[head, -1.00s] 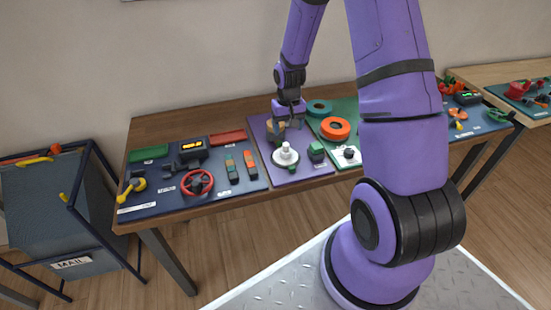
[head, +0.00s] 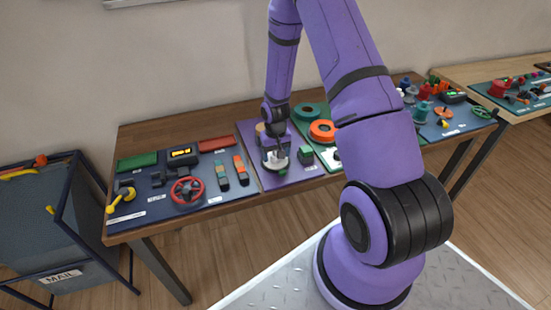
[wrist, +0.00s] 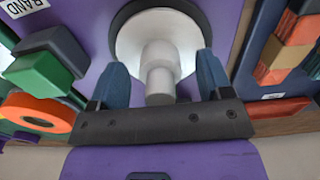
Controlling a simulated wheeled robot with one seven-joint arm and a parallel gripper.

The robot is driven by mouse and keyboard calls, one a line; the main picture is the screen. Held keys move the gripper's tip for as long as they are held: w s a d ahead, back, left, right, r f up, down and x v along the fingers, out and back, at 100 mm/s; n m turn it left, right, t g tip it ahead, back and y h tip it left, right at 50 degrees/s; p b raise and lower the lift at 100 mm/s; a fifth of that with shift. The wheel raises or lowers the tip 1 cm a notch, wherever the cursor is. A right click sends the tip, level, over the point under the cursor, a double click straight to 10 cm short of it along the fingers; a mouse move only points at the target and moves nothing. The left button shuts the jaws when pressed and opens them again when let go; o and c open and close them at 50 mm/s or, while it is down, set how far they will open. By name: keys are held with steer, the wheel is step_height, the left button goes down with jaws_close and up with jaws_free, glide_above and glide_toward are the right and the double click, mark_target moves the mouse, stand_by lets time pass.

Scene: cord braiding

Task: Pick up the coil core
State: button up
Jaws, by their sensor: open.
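A white stepped post, which I take to be the coil core (wrist: 158,72), stands on a white round base (wrist: 140,20) with a dark rim. In the head view the white coil core (head: 277,163) shows on the purple board (head: 280,181), partly hidden by my gripper (head: 274,150). In the wrist view my gripper (wrist: 162,66) is open, with one blue finger on each side of the post. Gaps show between the fingers and the post, so it does not look gripped.
A green block (head: 306,154) sits right of the core. A tan round piece (head: 262,129) is behind. An orange ring (head: 322,131) lies to the right. The blue board (head: 150,208) at left holds a red wheel (head: 187,190) and several blocks.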

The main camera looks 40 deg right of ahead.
steer(key=shift+f, duration=0.2)
steer(key=c, duration=1)
